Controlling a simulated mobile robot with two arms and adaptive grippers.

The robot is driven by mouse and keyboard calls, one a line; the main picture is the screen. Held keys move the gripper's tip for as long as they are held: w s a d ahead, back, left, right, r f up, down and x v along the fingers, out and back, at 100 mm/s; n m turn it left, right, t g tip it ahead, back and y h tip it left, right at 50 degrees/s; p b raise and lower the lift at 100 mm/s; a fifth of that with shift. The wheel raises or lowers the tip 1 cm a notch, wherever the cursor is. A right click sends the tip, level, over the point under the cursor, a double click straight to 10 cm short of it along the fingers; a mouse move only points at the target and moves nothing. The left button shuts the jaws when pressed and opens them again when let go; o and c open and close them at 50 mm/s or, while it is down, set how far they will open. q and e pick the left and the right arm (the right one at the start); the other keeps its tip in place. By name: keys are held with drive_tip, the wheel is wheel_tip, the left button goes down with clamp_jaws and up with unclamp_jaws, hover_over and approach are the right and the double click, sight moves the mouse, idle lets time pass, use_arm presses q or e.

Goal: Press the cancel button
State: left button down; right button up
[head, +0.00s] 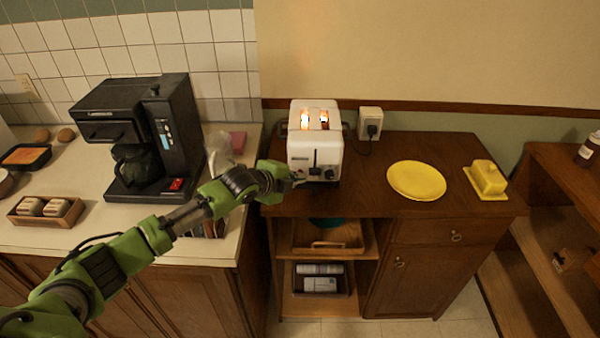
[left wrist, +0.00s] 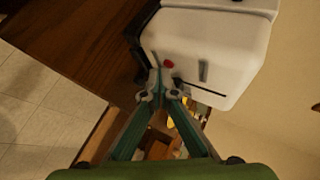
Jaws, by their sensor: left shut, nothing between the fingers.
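A white toaster (head: 315,150) stands on the wooden cabinet, its two slots glowing orange, with a black lever on its front. In the left wrist view the toaster (left wrist: 205,45) appears tilted, with a small red button (left wrist: 168,64) and a dark slot on its front face. My left gripper (head: 297,178) is shut and empty at the toaster's lower front left. In the left wrist view its closed fingertips (left wrist: 159,88) are close beside the red button; I cannot tell whether they touch it. My right gripper is out of view.
A yellow plate (head: 416,180) and a yellow butter dish (head: 487,179) sit on the cabinet to the right. A wall outlet (head: 370,123) with a plug is behind the toaster. A black coffee maker (head: 145,140) stands on the left counter.

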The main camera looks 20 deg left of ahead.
use_arm(q)
drive_tip(key=shift+w+a, duration=0.1)
drive_tip(key=shift+w, duration=0.2)
idle(0.6)
drive_tip(key=shift+s, duration=0.1)
drive_tip(key=shift+s+p, duration=0.35)
drive_tip(key=shift+p, duration=0.15)
drive_tip(key=shift+s+d, duration=0.2)
drive_tip(key=shift+s, duration=0.1)
